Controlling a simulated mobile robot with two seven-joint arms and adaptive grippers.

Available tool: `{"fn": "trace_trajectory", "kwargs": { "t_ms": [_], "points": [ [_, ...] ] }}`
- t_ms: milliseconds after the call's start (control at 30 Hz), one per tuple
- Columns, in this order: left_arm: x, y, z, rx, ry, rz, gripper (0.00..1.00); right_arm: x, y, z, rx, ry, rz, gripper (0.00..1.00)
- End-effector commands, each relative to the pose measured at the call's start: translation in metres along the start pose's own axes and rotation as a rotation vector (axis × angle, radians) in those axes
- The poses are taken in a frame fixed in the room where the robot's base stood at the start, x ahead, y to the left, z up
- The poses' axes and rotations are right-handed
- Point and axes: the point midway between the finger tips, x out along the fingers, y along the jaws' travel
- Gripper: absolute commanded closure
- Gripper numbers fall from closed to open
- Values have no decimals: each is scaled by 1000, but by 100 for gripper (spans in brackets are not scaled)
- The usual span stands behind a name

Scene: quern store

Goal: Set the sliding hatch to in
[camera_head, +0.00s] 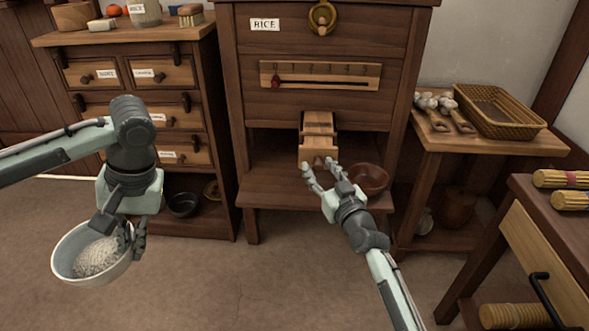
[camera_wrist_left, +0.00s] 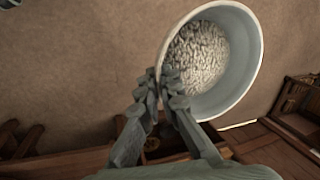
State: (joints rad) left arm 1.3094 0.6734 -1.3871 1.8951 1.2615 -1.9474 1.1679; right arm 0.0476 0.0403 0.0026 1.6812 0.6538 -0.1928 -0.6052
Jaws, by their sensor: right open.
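The sliding hatch (camera_head: 318,152) is the pale wooden drawer-like piece under the tall wooden cabinet (camera_head: 330,108) marked RICE. It sticks out toward me from the opening. My right gripper (camera_head: 321,172) is open, its fingertips at the lower front of the hatch; I cannot tell whether they touch it. My left gripper (camera_head: 124,237) is shut on the rim of a white bowl (camera_head: 62,262) holding white grains, low at the left. In the left wrist view, the fingers (camera_wrist_left: 170,92) pinch the rim of the bowl (camera_wrist_left: 243,62).
A brown bowl (camera_head: 368,179) stands on the cabinet's lower shelf, right of the hatch. A slider scale (camera_head: 322,76) is above. A drawer chest (camera_head: 200,60) stands left, a side table (camera_head: 490,143) with a basket (camera_head: 500,112) right. A desk (camera_head: 530,205) is at the near right.

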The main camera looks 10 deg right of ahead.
Motion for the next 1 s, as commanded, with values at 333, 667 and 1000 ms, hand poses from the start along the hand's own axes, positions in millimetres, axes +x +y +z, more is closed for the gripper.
{"fn": "trace_trajectory", "kwargs": {
  "t_ms": [333, 667, 1000],
  "points": [
    [0, 0, 0, 0, 1, 0, 100, 0, 0, 0, 1, 0, 0, 70],
    [0, 0, 0, 0, 1, 0, 100, 0, 0, 0, 1, 0, 0, 100],
    [5, 2, 0, 0, 1, 0, 100, 22, 9, 0, -3, 3, 0, 100]
  ]
}}
